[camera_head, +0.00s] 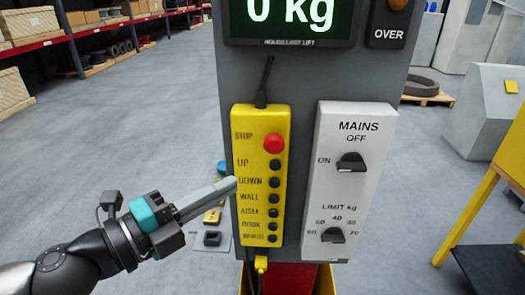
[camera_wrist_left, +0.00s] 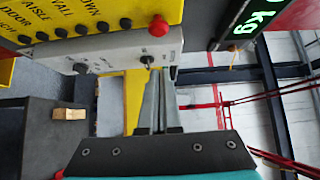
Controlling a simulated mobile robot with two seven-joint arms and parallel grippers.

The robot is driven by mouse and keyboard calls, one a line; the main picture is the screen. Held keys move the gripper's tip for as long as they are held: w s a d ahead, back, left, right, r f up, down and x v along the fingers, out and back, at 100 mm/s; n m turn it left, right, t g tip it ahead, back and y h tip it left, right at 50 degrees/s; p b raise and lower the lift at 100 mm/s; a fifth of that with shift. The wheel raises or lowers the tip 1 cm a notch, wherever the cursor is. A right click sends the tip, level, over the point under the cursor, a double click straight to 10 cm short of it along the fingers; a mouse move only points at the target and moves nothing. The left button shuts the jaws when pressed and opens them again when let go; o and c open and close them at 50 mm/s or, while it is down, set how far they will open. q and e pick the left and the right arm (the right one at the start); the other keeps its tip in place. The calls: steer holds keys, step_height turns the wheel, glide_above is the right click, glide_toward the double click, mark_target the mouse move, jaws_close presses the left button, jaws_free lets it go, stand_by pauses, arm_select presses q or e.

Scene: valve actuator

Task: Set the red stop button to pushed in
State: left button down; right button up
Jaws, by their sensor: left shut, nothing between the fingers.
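The red stop button (camera_head: 274,143) sits at the top of a yellow control pendant (camera_head: 243,190), beside the label STOP, with a column of black buttons below it. Whether it is pushed in cannot be told from the head view. In the left wrist view the red button (camera_wrist_left: 158,26) stands out from the yellow face. My left gripper (camera_head: 232,184) is shut and empty, its fingertips near the pendant's left edge, lower than the red button. In the left wrist view the shut fingers (camera_wrist_left: 160,72) point toward the panel, apart from the button. My right gripper is not in view.
A white MAINS panel (camera_head: 342,245) with two black knobs is right of the pendant. A display (camera_head: 290,20) reading 0 kg is above. A yellow stand (camera_head: 480,200) is at the right, shelves (camera_head: 60,38) at the back left. Open floor lies left of the post.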

mark_target(279, 148)
arm_select(q)
steer(key=shift+w+a+p+x, duration=0.3)
steer(key=shift+p+x, duration=0.55)
steer(key=shift+x, duration=1)
steer(key=shift+w+a+p+x, duration=0.3)
steer(key=shift+p+x, duration=0.5)
steer(key=shift+x, duration=1)
steer(key=shift+w+a+p+x, duration=0.35)
steer(key=shift+p+x, duration=0.5)
steer(key=shift+x, duration=1)
steer(key=shift+a+f, duration=0.1)
